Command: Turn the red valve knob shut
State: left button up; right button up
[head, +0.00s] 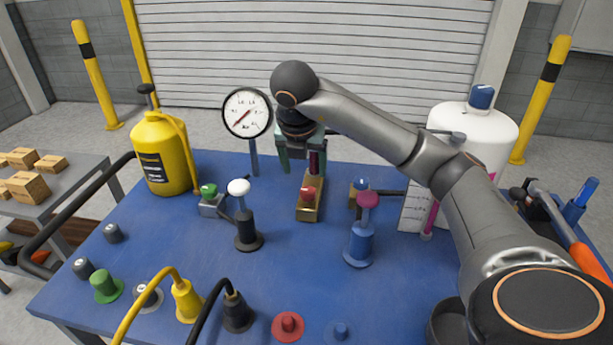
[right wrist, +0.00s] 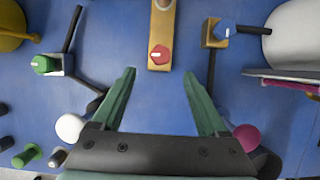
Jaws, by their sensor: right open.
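The red valve knob (head: 308,193) sits on a brass block (head: 308,212) in the middle of the blue table. It has a pale pointer mark on top. In the right wrist view the knob (right wrist: 159,55) shows just beyond the gap between my fingertips, roughly centred. My right gripper (head: 303,170) is open and empty, with green fingers pointing down, above and behind the knob in the head view. In the right wrist view the gripper (right wrist: 158,75) has its two fingers well apart, and neither appears to touch the knob. My left gripper is out of view.
A green-knobbed valve (head: 209,196) and a blue-knobbed valve (head: 358,189) flank the red one. A white-topped post (head: 242,215) and a magenta-topped blue post (head: 361,235) stand nearer. A pressure gauge (head: 247,112) stands behind, left. A red button (head: 288,326) is near the front.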

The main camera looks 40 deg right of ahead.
jog(key=p+v, duration=0.1)
jog(key=v, duration=0.2)
jog(key=shift+s+r, duration=0.1)
jog(key=shift+r, duration=0.15)
jog(key=shift+f, duration=0.1)
dwell(0.3)
